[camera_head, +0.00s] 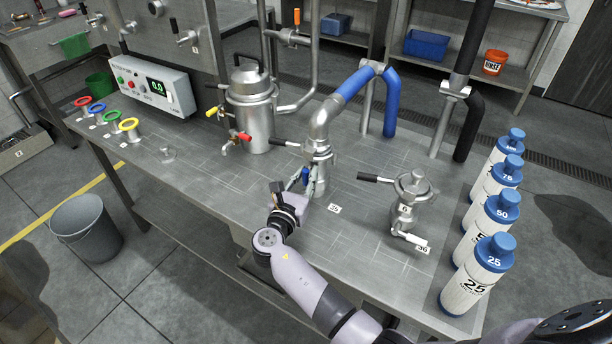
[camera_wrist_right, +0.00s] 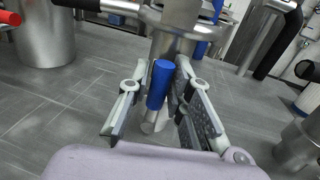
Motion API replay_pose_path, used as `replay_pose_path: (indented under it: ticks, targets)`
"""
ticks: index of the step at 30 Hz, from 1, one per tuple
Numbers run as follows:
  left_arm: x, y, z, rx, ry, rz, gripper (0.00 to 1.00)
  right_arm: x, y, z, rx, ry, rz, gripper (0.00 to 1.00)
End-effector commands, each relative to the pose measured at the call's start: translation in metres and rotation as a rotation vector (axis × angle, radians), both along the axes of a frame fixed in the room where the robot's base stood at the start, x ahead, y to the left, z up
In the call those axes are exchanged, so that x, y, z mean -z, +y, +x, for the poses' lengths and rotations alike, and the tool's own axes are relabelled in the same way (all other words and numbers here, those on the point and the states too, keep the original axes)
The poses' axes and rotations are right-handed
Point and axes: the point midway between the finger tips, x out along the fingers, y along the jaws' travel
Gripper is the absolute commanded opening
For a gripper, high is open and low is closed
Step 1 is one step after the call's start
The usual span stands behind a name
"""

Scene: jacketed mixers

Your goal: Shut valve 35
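A steel valve body (camera_head: 317,155) with a black lever stands under the pipe with a blue sleeve, behind a tag reading 35 (camera_head: 334,209). In the right wrist view the blue handle (camera_wrist_right: 160,84) stands upright between the two fingers of my right gripper (camera_wrist_right: 165,122). The fingers are apart, with a visible gap on the left side of the handle; contact on the right is unclear. My left gripper is not in view.
To the right stands another valve (camera_head: 406,200) with a black lever and a tag reading 36. Several blue-capped bottles (camera_head: 474,273) line the right edge. A steel mixer (camera_head: 250,110) with red and yellow handles and a control box (camera_head: 153,84) stand left. The front-left tabletop is mostly clear.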

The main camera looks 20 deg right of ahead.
Motion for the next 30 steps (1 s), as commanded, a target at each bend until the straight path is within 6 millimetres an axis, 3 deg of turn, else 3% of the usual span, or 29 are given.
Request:
replay_pose_path:
  ticks: [8, 30]
  targets:
    - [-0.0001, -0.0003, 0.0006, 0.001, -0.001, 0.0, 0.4, -0.0001, -0.0002, 0.0001, 0.0, 0.0, 0.0, 0.0]
    - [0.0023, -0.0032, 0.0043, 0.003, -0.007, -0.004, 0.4, 0.0007, -0.0008, -0.0007, 0.0, -0.015, 0.01, 0.0]
